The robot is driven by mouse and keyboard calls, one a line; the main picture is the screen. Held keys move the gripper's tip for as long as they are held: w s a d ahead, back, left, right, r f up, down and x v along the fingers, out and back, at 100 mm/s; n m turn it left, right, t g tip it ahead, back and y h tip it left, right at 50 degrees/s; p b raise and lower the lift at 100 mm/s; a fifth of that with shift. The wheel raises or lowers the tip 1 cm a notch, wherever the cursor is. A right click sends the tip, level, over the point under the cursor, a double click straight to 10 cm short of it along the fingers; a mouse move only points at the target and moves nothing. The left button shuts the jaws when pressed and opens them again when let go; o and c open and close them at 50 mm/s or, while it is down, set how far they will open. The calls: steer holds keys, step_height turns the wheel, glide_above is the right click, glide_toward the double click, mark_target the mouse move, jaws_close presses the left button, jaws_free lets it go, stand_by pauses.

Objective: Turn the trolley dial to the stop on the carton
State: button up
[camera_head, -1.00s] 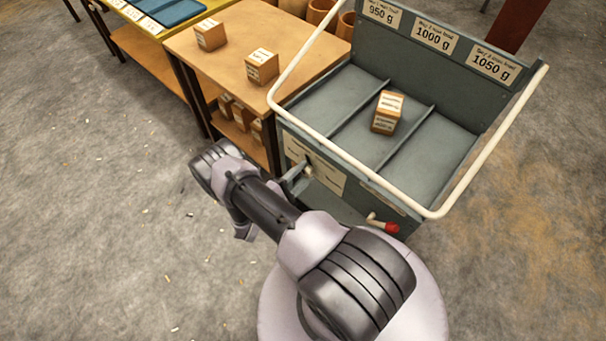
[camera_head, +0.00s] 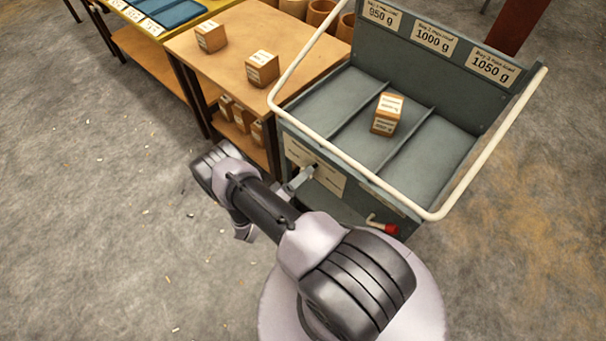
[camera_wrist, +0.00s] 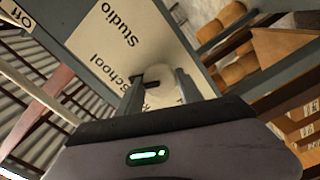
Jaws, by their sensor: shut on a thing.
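The grey trolley (camera_head: 345,166) stands right of my arm. Its dial (camera_wrist: 178,88) shows in the wrist view as a pale disc with a dark grip on a cream plate, where "Studio" and "School" can be read. My gripper (camera_wrist: 159,86) is shut on the dial's grip, one finger on each side. In the head view my gripper (camera_head: 302,178) is at the plate on the trolley's front, and the dial is mostly hidden. The carton (camera_head: 387,114), an orange-brown box with white labels, sits in the trolley's middle compartment; its small print is unreadable here.
A red-tipped lever (camera_head: 384,227) sticks out of the trolley's front, right of the plate. A white rail (camera_head: 352,165) runs around the trolley top. A wooden table (camera_head: 235,60) with two cartons stands close on the left. The floor at left is clear.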

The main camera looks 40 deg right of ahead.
steer(key=m+p, duration=0.2)
steer(key=m, duration=1)
steer(key=shift+r+m+p, duration=0.1)
steer(key=shift+m+p, duration=0.2)
steer(key=shift+m, duration=0.3)
steer(key=o, duration=1.4)
steer(key=shift+s, duration=0.1)
steer(key=a, duration=0.5)
steer(key=s+a+p, duration=0.1)
steer(key=a, duration=0.5)
steer(key=a+p, duration=0.1)
steer(key=a, duration=0.5)
steer(key=shift+s+a, duration=0.15)
steer(key=shift+a, duration=0.05)
